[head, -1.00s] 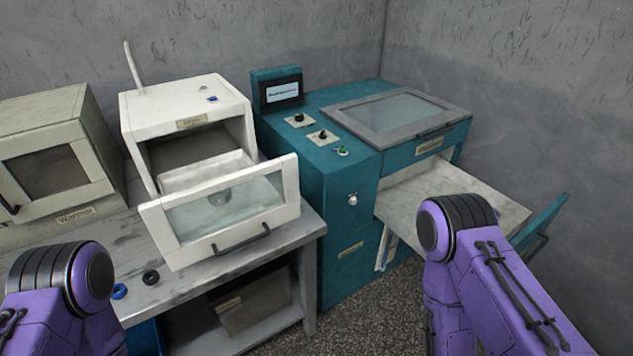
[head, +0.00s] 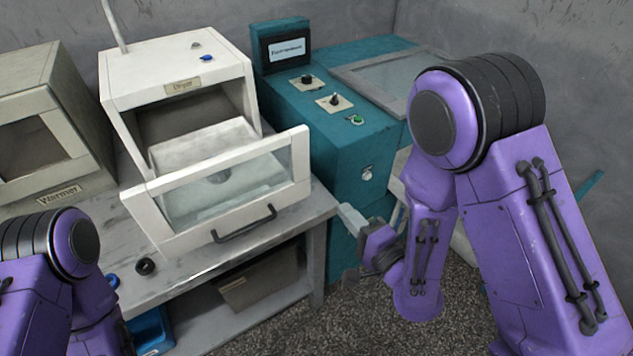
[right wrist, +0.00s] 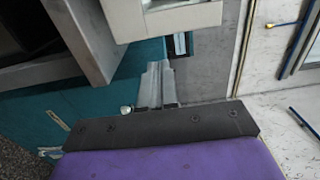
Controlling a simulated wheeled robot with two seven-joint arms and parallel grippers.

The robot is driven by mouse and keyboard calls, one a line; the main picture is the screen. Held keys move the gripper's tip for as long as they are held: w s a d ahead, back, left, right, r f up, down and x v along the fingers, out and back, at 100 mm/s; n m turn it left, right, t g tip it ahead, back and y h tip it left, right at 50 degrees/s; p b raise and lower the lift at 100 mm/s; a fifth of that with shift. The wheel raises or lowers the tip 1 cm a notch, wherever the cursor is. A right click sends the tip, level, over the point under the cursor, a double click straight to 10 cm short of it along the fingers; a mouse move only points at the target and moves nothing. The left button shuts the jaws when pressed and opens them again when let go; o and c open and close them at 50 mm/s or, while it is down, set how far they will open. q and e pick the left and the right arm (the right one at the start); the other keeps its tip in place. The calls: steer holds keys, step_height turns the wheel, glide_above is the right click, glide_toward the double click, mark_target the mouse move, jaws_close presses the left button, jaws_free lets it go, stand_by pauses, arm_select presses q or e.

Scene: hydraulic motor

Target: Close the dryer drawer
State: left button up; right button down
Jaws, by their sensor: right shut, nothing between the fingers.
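The white dryer (head: 178,68) stands on the bench with its drawer (head: 222,189) pulled well out. The drawer has a glass front in a white frame and a dark bar handle (head: 245,224). My right gripper (head: 348,215) is shut and empty, to the right of the drawer front and apart from it, in front of the teal machine. Its shut fingers also show in the right wrist view (right wrist: 156,84). My left arm shows at the lower left, but its gripper is outside the picture.
The teal machine (head: 330,150) stands right of the dryer, with knobs and a screen on top. A warmer (head: 40,130) stands at the left. The grey bench (head: 185,280) has a lower shelf with a box (head: 258,284). A black ring (head: 145,266) lies near the bench's front.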

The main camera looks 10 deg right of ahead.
mark_target(309, 171)
steer(key=p+x, duration=0.1)
steer(key=x, duration=1.1)
steer(key=shift+w+a+f, duration=0.1)
steer(key=shift+w+a, duration=0.05)
steer(key=shift+w, duration=0.25)
